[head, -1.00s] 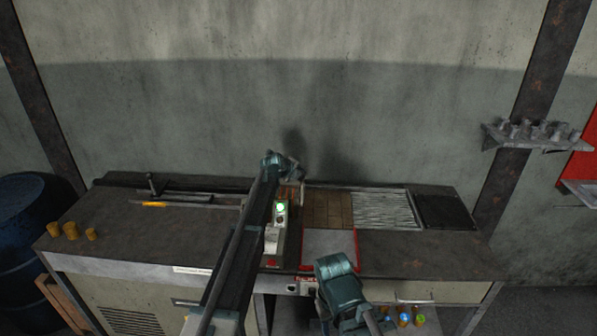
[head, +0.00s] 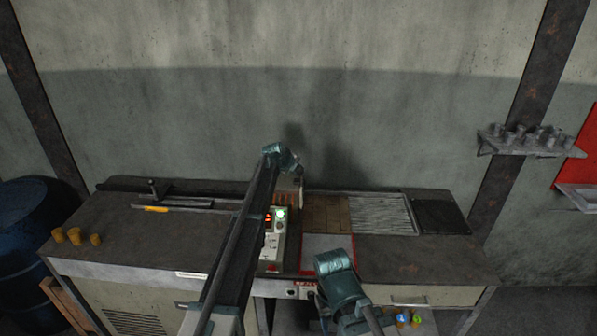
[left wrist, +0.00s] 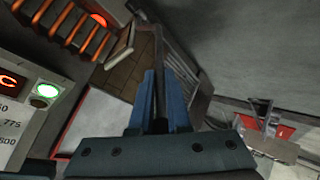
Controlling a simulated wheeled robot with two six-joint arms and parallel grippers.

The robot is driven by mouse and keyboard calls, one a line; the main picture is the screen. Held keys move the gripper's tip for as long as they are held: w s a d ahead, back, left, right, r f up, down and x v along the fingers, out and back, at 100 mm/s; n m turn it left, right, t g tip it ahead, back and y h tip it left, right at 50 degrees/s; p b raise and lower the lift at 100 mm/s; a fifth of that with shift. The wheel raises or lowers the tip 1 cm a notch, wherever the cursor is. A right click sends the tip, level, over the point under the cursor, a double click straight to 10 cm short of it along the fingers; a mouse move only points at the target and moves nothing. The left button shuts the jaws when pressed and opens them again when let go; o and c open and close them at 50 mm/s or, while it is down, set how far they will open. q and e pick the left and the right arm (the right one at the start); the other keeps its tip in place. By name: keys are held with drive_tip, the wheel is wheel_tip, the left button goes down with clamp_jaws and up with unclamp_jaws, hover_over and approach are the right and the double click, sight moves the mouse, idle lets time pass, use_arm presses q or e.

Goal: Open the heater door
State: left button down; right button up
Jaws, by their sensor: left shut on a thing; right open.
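The heater shows glowing orange bars (left wrist: 82,28) at the upper left of the left wrist view; they also show behind the control panel in the head view (head: 287,197). A pale-edged plate, perhaps the heater door (left wrist: 121,46), stands beside the bars, clear of them on one side. My left gripper (left wrist: 162,78) has its blue fingers closed on a thin dark piece, likely the door handle; its join to the door is unclear. In the head view my left arm hides most of the heater front. My right gripper (head: 335,264) is over the bench's front edge, open, its fingertips hard to see.
The control panel (head: 274,243) has a red display and a lit green button. A brick-coloured surface (head: 326,212) and a ribbed metal rack (head: 380,214) lie right of the heater.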

use_arm(q)
drive_tip(key=c, duration=0.9)
unclamp_jaws()
drive_tip(key=shift+d, duration=0.6)
drive_tip(key=shift+a+r, duration=0.1)
drive_tip(key=shift+a, duration=0.1)
drive_tip(key=shift+s+a+r+p, duration=0.1)
drive_tip(key=shift+s+r+p, duration=0.1)
drive_tip(key=shift+p, duration=0.15)
drive_tip(key=p+v, duration=0.9)
drive_tip(key=v, duration=0.4)
drive_tip(key=shift+f, duration=0.1)
